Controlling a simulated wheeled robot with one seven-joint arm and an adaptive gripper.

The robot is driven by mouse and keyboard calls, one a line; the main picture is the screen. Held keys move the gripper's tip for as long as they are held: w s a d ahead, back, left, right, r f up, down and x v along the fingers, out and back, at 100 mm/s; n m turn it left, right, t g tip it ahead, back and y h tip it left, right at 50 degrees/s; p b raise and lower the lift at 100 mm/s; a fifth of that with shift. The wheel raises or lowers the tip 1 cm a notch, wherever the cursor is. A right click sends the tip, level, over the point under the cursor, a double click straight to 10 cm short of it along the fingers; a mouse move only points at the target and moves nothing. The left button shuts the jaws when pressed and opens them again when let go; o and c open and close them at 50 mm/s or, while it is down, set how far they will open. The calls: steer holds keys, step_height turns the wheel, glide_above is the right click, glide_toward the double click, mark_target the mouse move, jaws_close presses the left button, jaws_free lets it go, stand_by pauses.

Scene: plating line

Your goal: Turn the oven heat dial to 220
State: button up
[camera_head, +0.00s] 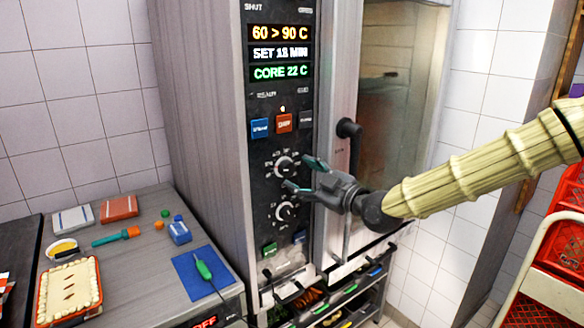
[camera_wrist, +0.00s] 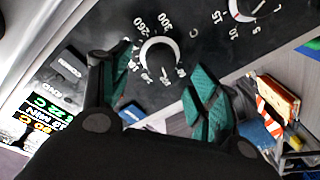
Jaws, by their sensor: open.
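The oven heat dial (camera_head: 285,167) is the upper round knob on the dark oven panel, with a white rim and temperature marks. In the wrist view the heat dial (camera_wrist: 160,58) shows 260, 300 and C beside it; its pointer setting is hard to read. My gripper (camera_head: 301,173) is open just in front of the panel. In the wrist view my gripper (camera_wrist: 158,66) has its teal fingers on either side of the heat dial. I cannot tell whether they touch it.
A second dial (camera_head: 286,211), with minute marks, sits just below. Blue, orange and dark buttons (camera_head: 284,123) are above. The oven door handle (camera_head: 349,150) stands out on the right, close to my gripper. A grey counter (camera_head: 145,265) with a pie and tools is left; a red crate is right.

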mark_target(290, 170)
steer(key=shift+p+x, duration=0.65)
steer(key=shift+x, duration=1.7)
steer(key=c, duration=1)
